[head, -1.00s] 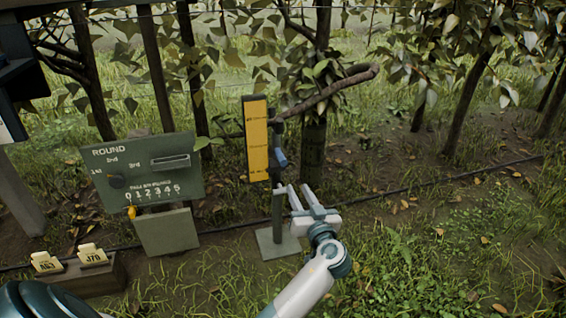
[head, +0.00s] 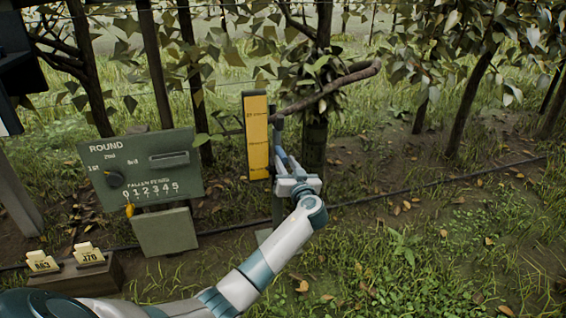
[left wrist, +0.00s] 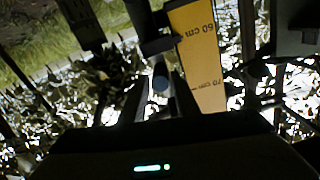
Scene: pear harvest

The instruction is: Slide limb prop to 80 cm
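The limb prop is an upright post (head: 277,207) with a yellow scale board (head: 257,140) beside it and a slanting limb (head: 330,90) at its top. A blue handle (head: 281,158) sits on the post by the board's lower part. My left gripper (head: 286,172) is at this handle, partly hiding it and the post. In the left wrist view the round blue handle end (left wrist: 160,82) lies between the fingers, and the scale (left wrist: 200,60) shows 60 cm and 70 cm marks. Whether the fingers press on the handle is unclear. My right gripper is out of view.
A green ROUND panel (head: 140,170) with a dial and a row of numbers stands left of the prop. A wooden box (head: 80,276) with cream tags is at lower left. A dark hose (head: 400,193) crosses the ground. Grass at right is open.

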